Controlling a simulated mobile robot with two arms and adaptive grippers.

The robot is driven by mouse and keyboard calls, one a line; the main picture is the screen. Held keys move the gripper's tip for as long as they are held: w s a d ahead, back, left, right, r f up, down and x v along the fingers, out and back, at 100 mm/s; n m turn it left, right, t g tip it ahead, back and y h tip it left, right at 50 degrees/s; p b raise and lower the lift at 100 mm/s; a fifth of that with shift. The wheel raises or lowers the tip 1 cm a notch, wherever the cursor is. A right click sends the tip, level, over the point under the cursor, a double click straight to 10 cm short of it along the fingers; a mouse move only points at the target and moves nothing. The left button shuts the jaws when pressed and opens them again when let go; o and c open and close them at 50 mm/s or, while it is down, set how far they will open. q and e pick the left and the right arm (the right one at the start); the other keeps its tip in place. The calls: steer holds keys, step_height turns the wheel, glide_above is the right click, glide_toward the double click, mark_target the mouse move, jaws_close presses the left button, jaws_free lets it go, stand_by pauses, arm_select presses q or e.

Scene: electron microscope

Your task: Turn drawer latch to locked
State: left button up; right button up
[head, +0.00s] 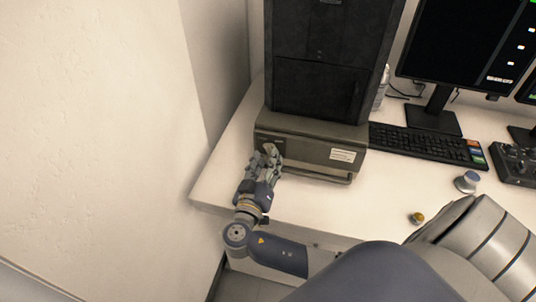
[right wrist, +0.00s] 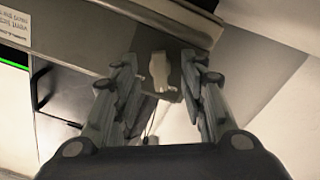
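The grey drawer front (head: 312,148) is at the base of the dark microscope cabinet, with a white label on its right part. The drawer latch (right wrist: 158,70) is a small pale knob on a dark plate, seen in the right wrist view. My right gripper (head: 269,157) is at the left end of the drawer front, over the latch. In the right wrist view my right gripper (right wrist: 160,78) has its fingers spread on either side of the latch, with gaps showing on both sides. In the head view the gripper largely hides the latch. My left gripper is not in view.
A handle bar (head: 318,177) runs along the lower drawer front. The white table (head: 300,205) is clear in front of it. A keyboard (head: 420,143), monitor (head: 468,45), grey-blue knob (head: 467,181) and small yellowish cap (head: 417,218) are to the right. A wall stands left.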

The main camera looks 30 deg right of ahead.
steer(key=shift+x, duration=1)
steer(key=shift+c, duration=0.3)
jaws_close()
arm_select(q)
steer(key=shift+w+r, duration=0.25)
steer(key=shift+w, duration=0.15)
arm_select(e)
steer(key=shift+s+n, duration=0.1)
steer(key=shift+n, duration=0.5)
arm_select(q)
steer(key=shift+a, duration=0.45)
arm_select(e)
steer(key=shift+d+r+n, duration=0.1)
steer(key=shift+r+n, duration=0.05)
steer(key=shift+n, duration=1.15)
